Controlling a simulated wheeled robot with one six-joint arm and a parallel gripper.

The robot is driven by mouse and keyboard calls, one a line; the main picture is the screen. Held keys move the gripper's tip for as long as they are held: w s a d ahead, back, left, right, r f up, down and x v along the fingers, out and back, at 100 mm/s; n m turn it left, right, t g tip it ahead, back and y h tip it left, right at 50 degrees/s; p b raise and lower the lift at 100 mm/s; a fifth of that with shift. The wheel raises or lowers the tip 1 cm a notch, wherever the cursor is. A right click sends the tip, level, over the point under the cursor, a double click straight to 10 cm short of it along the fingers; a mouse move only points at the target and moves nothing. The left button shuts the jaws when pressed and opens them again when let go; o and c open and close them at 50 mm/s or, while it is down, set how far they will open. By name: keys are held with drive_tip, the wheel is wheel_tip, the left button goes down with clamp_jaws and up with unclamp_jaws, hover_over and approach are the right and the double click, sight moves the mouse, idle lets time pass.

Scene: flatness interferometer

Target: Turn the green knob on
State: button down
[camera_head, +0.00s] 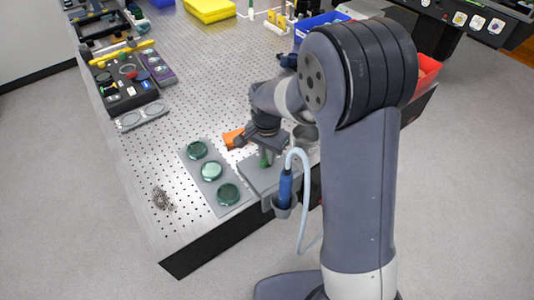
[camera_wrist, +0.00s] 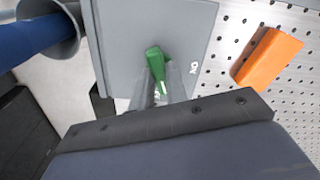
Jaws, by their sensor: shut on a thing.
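The green knob (camera_wrist: 155,62) stands on a grey panel (camera_wrist: 205,15) in the wrist view. My gripper (camera_wrist: 158,80) is shut on the knob, with its grey fingers on both sides of the knob. A small white mark is printed on the panel to the right of the knob. In the head view the knob (camera_head: 265,158) shows as a bit of green under my gripper (camera_head: 264,150), mostly hidden by the wrist.
A blue tool (camera_head: 285,188) with a pale hose sits in a grey cup beside the panel. An orange block (camera_wrist: 268,58) lies on the perforated table. A grey plate (camera_head: 188,150) with three green discs lies left of the panel.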

drive_tip(key=shift+n, duration=0.4)
drive_tip(key=n+b, duration=0.1)
drive_tip(key=n, duration=0.1)
drive_tip(key=shift+n, duration=0.3)
drive_tip(key=n+b, duration=0.1)
drive_tip(key=n, duration=0.2)
drive_tip(key=shift+n, duration=0.4)
drive_tip(key=n+b, duration=0.1)
drive_tip(key=n, duration=0.5)
drive_tip(key=shift+n, duration=0.3)
drive_tip(key=c, duration=1.4)
unclamp_jaws()
wheel_tip(320, 180, up, 11)
drive_tip(key=shift+b, duration=0.35)
